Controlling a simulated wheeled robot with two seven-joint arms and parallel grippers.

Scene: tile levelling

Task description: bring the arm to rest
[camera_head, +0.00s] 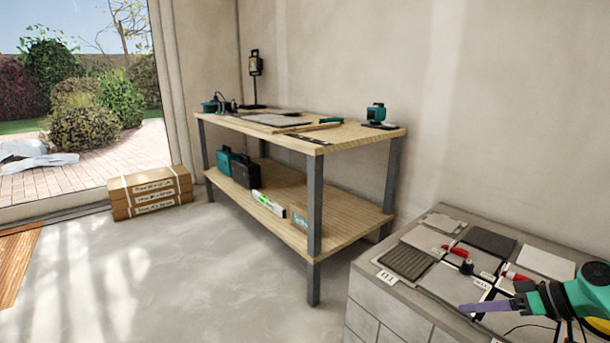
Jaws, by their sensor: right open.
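My right gripper (528,299) is at the lower right, with its teal and black arm coming in from the right edge. It is open, above the front right part of a grey tiled block (395,322). A purple-grey bar (486,307) shows at the gripper's left; I cannot tell whether it is part of the gripper. On the block lie a ribbed dark tile (405,261), a dark grey tile (492,241) and a pale tile (545,262). Small red-handled pieces (456,250) and a black knob (466,267) lie between them. My left gripper is out of view.
A wooden workbench (340,136) stands in the middle, with a teal laser device (376,113) and tools on top. Cases (240,169) sit on its lower shelf. Stacked cardboard boxes (150,192) stand by the glass door. The grey floor (170,280) at left is clear.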

